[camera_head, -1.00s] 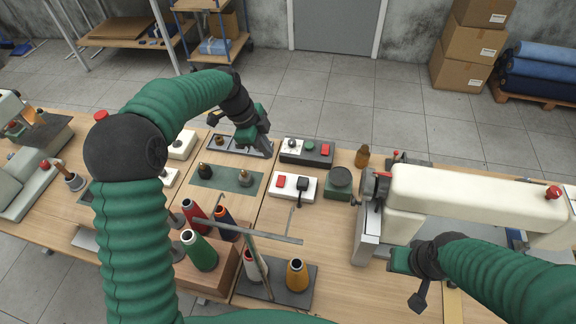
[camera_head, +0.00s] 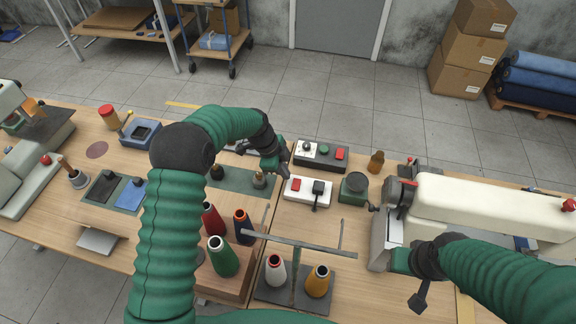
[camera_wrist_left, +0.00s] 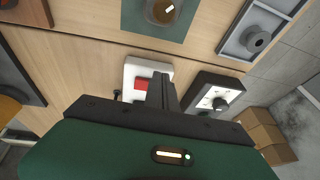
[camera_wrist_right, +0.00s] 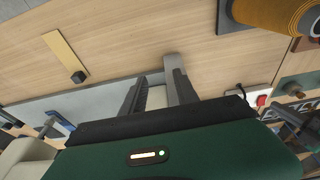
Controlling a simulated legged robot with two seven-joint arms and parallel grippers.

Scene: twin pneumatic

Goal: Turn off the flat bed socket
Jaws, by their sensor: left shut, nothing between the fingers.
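A white socket box (camera_head: 302,197) with a red switch (camera_head: 296,185) and a black plug (camera_head: 318,187) with a cord lies on the table near the middle. My left gripper (camera_head: 286,172) is shut and empty, just beside the upper left end of the box. In the left wrist view, the shut fingers (camera_wrist_left: 161,82) lie beside the red switch (camera_wrist_left: 145,84) and cover part of the white box (camera_wrist_left: 135,68); contact cannot be told. My right gripper (camera_wrist_right: 158,78) is open and empty, low by the cream sewing machine (camera_head: 480,202).
A dark control box (camera_head: 337,164) with a white dial and a red switch stands behind the socket. Thread cones (camera_head: 223,257) and a metal bar (camera_head: 300,243) stand in front. A brown bottle (camera_head: 376,162) stands behind right.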

